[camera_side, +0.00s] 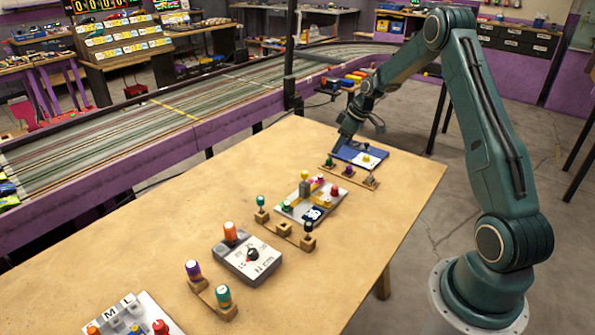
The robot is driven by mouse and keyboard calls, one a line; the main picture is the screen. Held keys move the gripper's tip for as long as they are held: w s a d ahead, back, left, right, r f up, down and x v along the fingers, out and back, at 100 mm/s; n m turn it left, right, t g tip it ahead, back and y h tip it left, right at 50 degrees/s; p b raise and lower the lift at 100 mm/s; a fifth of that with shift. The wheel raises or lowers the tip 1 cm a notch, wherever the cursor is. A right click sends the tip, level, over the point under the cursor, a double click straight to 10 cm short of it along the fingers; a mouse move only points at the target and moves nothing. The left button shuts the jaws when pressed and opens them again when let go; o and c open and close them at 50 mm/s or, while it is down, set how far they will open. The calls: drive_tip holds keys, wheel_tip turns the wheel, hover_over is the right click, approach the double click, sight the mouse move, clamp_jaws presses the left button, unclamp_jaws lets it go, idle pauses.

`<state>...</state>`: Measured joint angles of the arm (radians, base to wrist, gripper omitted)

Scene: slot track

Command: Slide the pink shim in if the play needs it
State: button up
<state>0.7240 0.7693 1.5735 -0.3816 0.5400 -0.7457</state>
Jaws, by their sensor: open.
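My gripper (342,143) is open, low over the far end of the table, beside the left edge of a blue-and-white board (370,161). The arm reaches over from the right. The fingertips are small and dark here, and I cannot tell whether they touch the board. I cannot make out the pink shim for certain. A white board (293,213) nearer the middle carries yellow parts and several coloured knobs, including a pinkish-red one (320,179). The play in any slot is too small to see.
A wooden strip (357,182) with coloured knobs lies before the blue board. Another wooden rack (284,229), a grey dial box (262,265), a third rack (211,300) and a lettered board (160,310) stand nearer. The table's right side is clear. A slot track (200,125) runs behind.

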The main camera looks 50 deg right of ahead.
sight(321, 175)
drive_tip(key=x, duration=1.3)
drive_tip(key=shift+w+f, duration=0.1)
drive_tip(key=shift+f, duration=0.3)
clamp_jaws()
